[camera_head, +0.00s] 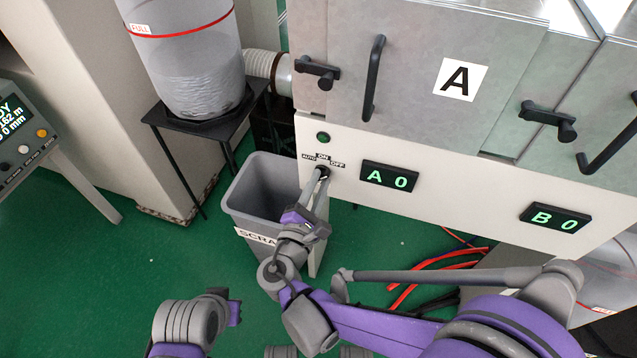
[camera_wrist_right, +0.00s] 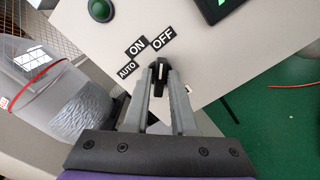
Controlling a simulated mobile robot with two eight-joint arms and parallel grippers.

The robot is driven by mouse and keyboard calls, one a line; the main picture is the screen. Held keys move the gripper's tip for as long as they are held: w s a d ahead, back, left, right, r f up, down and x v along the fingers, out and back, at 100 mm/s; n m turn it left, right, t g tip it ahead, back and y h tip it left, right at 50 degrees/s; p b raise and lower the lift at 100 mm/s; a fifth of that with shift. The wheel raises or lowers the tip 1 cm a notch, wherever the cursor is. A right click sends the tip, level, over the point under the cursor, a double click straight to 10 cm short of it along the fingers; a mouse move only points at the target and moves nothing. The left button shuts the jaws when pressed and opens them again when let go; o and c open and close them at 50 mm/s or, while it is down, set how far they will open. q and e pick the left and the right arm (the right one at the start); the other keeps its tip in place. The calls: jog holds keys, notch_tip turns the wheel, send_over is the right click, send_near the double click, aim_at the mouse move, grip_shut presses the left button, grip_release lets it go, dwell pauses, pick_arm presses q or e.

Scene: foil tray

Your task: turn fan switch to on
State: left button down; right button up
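The fan switch (camera_head: 322,172) is a small black knob on the pale front panel, below the labels AUTO, ON and OFF. It also shows in the right wrist view (camera_wrist_right: 161,68), where its white mark lines up roughly with the OFF label (camera_wrist_right: 162,35). The ON label (camera_wrist_right: 137,48) is up and left of the knob. My right gripper (camera_wrist_right: 162,75) is at the switch, its two grey fingertips on either side of the knob. I cannot tell whether they press on it. Part of my left arm shows at the lower left in the head view; its fingers do not.
A grey scrap bin (camera_head: 262,190) stands just left of and below the switch. A green round lamp (camera_head: 323,137) is above it. Display A (camera_head: 389,178) is to the right. Red cables (camera_head: 440,262) lie under the panel.

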grip_shut()
jog(key=shift+m, duration=0.3)
jog(key=m, duration=0.3)
jog(key=shift+m+p, duration=0.3)
jog(key=shift+p, duration=0.05)
jog(key=shift+d+f+m, duration=0.1)
jog(key=shift+f+m, duration=0.1)
jog(key=shift+m, duration=2)
jog(key=shift+o, duration=2.2)
grip_release()
jog(key=p+v, duration=0.1)
jog(key=v, duration=1)
